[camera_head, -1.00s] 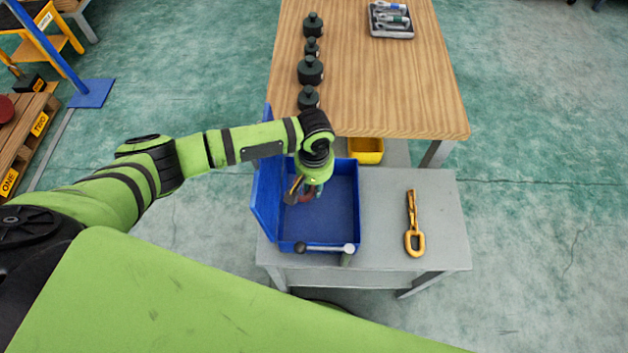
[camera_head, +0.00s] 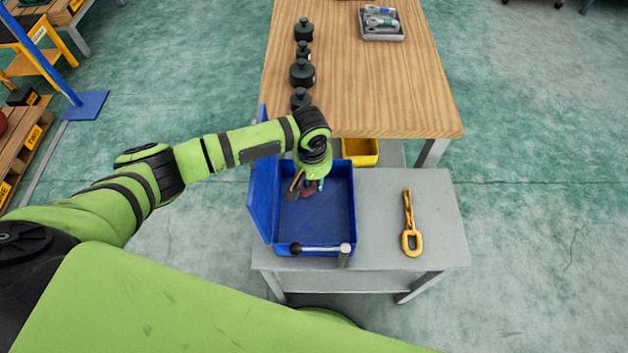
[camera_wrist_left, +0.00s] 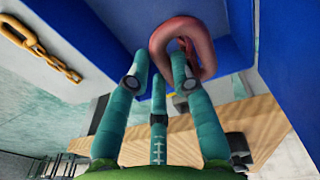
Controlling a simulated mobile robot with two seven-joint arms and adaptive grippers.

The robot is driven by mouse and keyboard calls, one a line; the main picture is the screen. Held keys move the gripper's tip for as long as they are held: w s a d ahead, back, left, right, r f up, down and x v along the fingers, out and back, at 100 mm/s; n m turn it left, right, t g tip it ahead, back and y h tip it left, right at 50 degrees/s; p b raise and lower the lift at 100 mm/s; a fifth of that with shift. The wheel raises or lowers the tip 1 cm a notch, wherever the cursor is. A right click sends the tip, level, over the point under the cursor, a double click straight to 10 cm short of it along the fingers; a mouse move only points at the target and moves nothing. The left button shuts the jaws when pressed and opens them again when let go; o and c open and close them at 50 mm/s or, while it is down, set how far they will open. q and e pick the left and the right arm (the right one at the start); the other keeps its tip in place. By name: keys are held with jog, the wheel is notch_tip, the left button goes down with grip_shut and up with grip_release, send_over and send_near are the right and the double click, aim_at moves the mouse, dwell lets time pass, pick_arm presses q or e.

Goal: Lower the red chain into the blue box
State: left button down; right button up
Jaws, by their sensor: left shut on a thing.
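The blue box (camera_head: 325,225) stands on the grey side table with its lid open at the left. My left gripper (camera_head: 312,186) reaches down into the far part of the box. A bit of the red chain (camera_head: 309,189) shows below its fingers. In the left wrist view, my left gripper (camera_wrist_left: 160,85) is shut on the red chain (camera_wrist_left: 205,62), with a thick red link at the fingertips against the blue box wall (camera_wrist_left: 105,25). The rest of the chain is hidden, and I cannot tell whether it touches the box floor. My right gripper is out of view.
A yellow chain (camera_head: 410,225) lies on the grey table (camera_head: 385,205) right of the box. A bar with a black knob (camera_head: 296,248) crosses the box's near edge. A yellow bin (camera_head: 360,151) is behind. Several dark weights (camera_head: 302,73) and a grey tray (camera_head: 383,33) stand on the wooden table.

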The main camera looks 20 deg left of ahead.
aim_at(313, 184)
pick_arm(q)
jog(key=c, duration=1)
grip_release()
jog(key=shift+g, duration=0.5)
jog(key=s+f, duration=0.3)
jog(key=f, duration=0.1)
jog(key=shift+s+f, duration=0.1)
jog(key=shift+s, duration=0.3)
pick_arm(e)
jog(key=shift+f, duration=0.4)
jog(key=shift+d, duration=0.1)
pick_arm(q)
jog(key=shift+t, duration=0.5)
jog(key=w+r, duration=0.1)
jog(key=r, duration=0.3)
jog(key=w+r, duration=0.1)
jog(key=r, duration=0.3)
jog(key=w+r, duration=0.1)
jog(key=r, duration=0.3)
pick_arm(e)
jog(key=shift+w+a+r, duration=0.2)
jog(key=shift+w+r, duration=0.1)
pick_arm(q)
jog(key=shift+r, duration=0.1)
